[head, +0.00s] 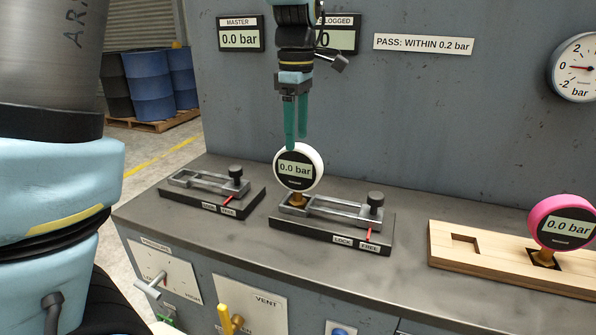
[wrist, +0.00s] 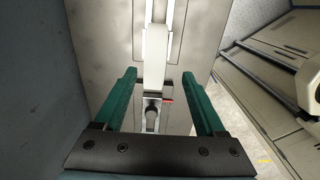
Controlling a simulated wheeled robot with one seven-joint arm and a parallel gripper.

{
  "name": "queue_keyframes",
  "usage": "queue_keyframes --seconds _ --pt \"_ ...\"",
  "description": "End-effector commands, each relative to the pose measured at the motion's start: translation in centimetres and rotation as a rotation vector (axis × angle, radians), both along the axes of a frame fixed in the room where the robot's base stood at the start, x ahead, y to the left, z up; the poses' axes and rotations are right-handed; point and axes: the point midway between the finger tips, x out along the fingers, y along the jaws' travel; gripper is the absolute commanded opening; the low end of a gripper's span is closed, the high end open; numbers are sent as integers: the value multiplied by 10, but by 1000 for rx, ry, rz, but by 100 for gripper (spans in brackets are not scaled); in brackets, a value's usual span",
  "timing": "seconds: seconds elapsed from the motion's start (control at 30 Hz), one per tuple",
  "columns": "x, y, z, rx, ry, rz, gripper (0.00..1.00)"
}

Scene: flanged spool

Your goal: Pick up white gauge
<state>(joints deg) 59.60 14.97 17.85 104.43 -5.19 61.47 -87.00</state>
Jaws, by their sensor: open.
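The white gauge (head: 299,167) stands upright in the left part of the middle clamp fixture (head: 335,215), its dial reading 0.0 bar and its brass stem down in the fixture. My gripper (head: 296,142) points down just above and behind the gauge's top edge in the head view. In the wrist view the gauge (wrist: 156,55) shows edge-on as a white band, beyond the fingertips and between their lines. My gripper (wrist: 159,78) is open with two green fingers and nothing between them. The fixture's black knob (head: 375,199) is at its right end, with a red lever pointing near the FREE label.
An empty clamp fixture (head: 212,190) stands to the left. The grey panel (head: 400,110) rises behind the bench. The bench between fixture and holder is clear.

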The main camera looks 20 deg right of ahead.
Motion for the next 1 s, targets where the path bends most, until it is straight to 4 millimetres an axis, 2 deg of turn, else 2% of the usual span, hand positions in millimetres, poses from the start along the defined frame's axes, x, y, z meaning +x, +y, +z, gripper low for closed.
queue_keyframes --seconds 0.1,0.37,0.7,1.0 --pt "0 1 -19 3 2 0 72" --pt "1 0 -40 1 0 -1 72" --pt "5 -5 -84 1 1 -1 72" --pt "5 -5 -89 -1 -1 -2 72"
